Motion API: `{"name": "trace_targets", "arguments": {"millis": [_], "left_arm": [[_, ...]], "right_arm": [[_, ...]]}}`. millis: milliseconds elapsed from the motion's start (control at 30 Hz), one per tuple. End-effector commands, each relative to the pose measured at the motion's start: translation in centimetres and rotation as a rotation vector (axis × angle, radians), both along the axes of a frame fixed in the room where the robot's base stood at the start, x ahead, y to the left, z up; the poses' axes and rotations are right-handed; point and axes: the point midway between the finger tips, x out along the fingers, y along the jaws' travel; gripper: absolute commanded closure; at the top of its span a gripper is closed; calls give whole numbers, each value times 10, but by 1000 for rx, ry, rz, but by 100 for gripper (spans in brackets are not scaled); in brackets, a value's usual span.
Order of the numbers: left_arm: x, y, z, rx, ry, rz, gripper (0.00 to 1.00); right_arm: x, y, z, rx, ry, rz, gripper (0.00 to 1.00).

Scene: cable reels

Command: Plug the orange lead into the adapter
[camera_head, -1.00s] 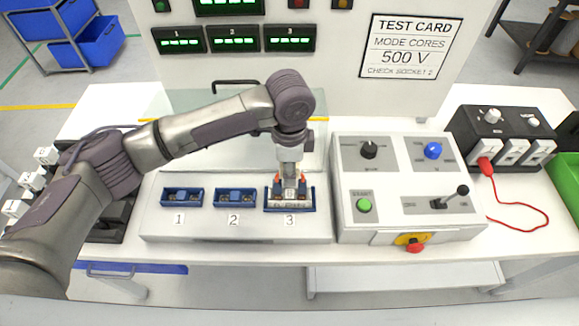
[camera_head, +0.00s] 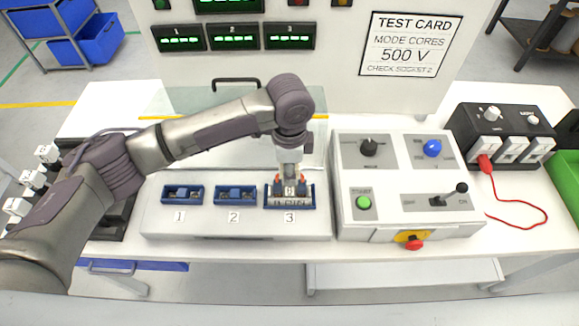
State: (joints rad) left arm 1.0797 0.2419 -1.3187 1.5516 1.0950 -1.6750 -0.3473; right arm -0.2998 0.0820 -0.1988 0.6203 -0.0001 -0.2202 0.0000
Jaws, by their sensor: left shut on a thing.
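My left gripper (camera_head: 290,183) points down over the blue-framed bay 3 (camera_head: 290,207) on the grey panel. It is shut on a small grey block (camera_head: 290,191) at that bay, with orange-red bits at both sides. My fingers hide much of the block, so I cannot tell how deep it sits. A red-orange lead (camera_head: 517,221) lies curved on the table at the right. Its plug (camera_head: 485,164) is at the leftmost white socket piece on the black box (camera_head: 505,130). I cannot tell which piece is the adapter. My right gripper is not in view.
Bays 1 (camera_head: 182,195) and 2 (camera_head: 235,195) are left of bay 3. A control box (camera_head: 405,185) with knobs, a green button and a lever stands close to the right of my gripper. White plug-like pieces (camera_head: 33,179) stand at the far left. A test card (camera_head: 412,45) hangs behind.

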Motion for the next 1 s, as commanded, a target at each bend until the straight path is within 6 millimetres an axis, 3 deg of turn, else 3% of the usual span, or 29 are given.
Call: {"name": "trace_targets", "arguments": {"millis": [733, 767, 900, 1000], "left_arm": [[0, 0, -23, -1, 0, 0, 100], [0, 0, -22, -1, -1, 0, 61], [0, 0, -22, -1, -1, 0, 38], [0, 0, -22, -1, 0, 0, 37]], "right_arm": [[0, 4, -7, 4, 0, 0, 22], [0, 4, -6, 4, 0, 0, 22], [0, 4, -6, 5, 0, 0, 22], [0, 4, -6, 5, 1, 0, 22]]}}
